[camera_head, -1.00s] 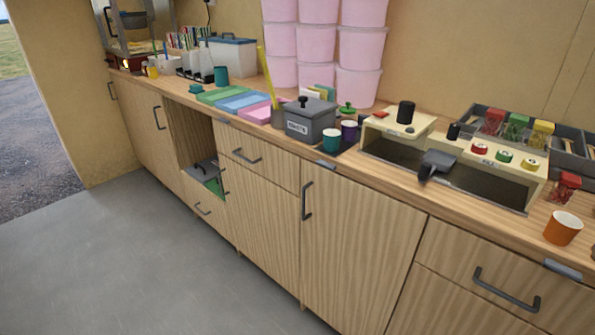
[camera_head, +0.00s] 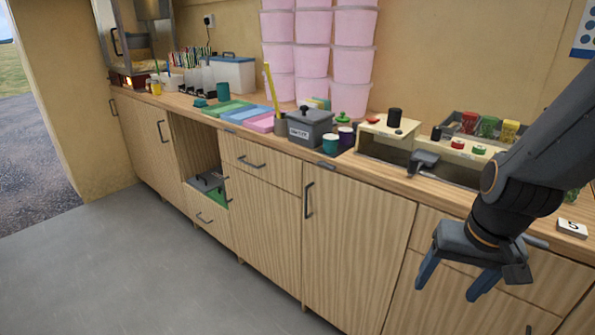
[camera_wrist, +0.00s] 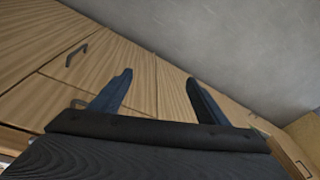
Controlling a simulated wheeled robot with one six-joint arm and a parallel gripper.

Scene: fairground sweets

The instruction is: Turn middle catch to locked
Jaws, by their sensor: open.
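My gripper (camera_head: 447,293) is open and empty at the right of the head view, in front of the wooden cabinet fronts and below the counter edge. In the wrist view its two blue fingers (camera_wrist: 160,78) stand apart with nothing between them. No part is clearly recognisable as the middle catch. Small grey plates sit along the counter's front edge, one near the middle (camera_head: 326,165) and one further left (camera_head: 229,131); they are too small to tell whether they are catches or how they are turned.
The wooden counter (camera_head: 375,170) carries a grey lidded box (camera_head: 309,130), cups, a cream stand (camera_head: 390,131) and a grey scoop (camera_head: 423,161). Pink tubs (camera_head: 354,60) are stacked behind. An open compartment (camera_head: 197,150) shows at left. Grey floor (camera_head: 130,260) is clear.

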